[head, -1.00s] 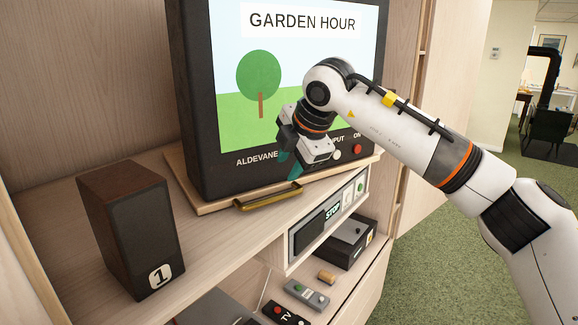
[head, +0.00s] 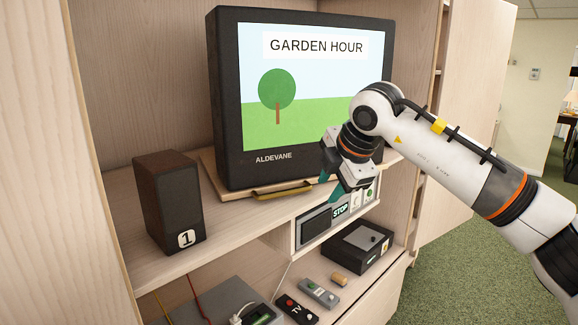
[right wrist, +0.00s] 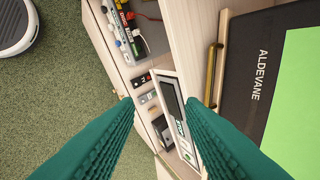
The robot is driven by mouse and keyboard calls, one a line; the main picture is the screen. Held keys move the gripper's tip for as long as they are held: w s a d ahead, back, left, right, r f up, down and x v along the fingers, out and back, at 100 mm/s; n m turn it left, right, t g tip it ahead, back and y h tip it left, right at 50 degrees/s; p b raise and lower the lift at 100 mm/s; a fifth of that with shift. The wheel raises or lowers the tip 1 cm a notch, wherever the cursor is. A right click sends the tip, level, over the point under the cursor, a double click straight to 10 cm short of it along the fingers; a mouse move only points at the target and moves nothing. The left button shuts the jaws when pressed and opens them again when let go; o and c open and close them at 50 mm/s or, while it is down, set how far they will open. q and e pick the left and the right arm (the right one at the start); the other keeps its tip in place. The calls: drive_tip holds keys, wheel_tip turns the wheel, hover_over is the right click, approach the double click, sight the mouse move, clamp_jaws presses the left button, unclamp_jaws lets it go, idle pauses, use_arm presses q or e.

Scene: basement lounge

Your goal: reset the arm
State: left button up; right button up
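My right gripper (head: 331,185) is in front of the lower right part of the television (head: 228,100), above the device with the STOP label (head: 340,211). In the right wrist view its two green fingers (right wrist: 160,103) stand well apart with nothing between them, so it is open and empty. The arm reaches in from the right, its forearm (head: 450,165) sloping down to the right. The gripper hides the lower right of the television's front. My left gripper is not in view.
The television sits on a wooden board with a brass handle (head: 283,189). A brown speaker marked 1 (head: 170,205) stands left. Below are a black box (head: 357,246), a grey remote (head: 319,293) and a TV remote (head: 297,309). Green carpet (head: 450,270) is open at right.

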drive_tip(key=w+a+f+g+y, duration=0.1)
drive_tip(key=a+f+y, duration=0.45)
drive_tip(key=f, duration=0.55)
drive_tip(key=w+a+f+g+y, duration=0.1)
drive_tip(key=a+f+y, duration=0.3)
drive_tip(key=f+y, duration=0.45)
drive_tip(key=s+d+f+m+t+h, duration=0.25)
drive_tip(key=d+f+m, duration=0.2)
drive_tip(key=f, duration=0.75)
drive_tip(key=s+d+f+m+t+h, duration=0.1)
drive_tip(key=d+f+m+t+h, duration=0.3)
drive_tip(key=f, duration=0.7)
drive_tip(key=s+d+f+m+t+h, duration=0.25)
drive_tip(key=d+f+m, duration=0.3)
drive_tip(key=f, duration=0.65)
drive_tip(key=s+d+f+m+g+h, duration=0.3)
drive_tip(key=s+d+f, duration=0.1)
drive_tip(key=s+f, duration=0.65)
drive_tip(key=s+d+f+m+g+h, duration=0.2)
drive_tip(key=s+d+f+h, duration=0.15)
drive_tip(key=s+f, duration=0.75)
drive_tip(key=s+d+f+g, duration=0.1)
drive_tip(key=s+f+g, duration=0.2)
drive_tip(key=s, duration=1.2)
drive_tip(key=s+d+f+m+g+h, duration=0.1)
drive_tip(key=s+f+g, duration=0.3)
drive_tip(key=s, duration=1.1)
drive_tip(key=shift+s+d+f+m, duration=0.2)
drive_tip(key=shift+d+f+m, duration=0.15)
drive_tip(key=shift+d, duration=0.35)
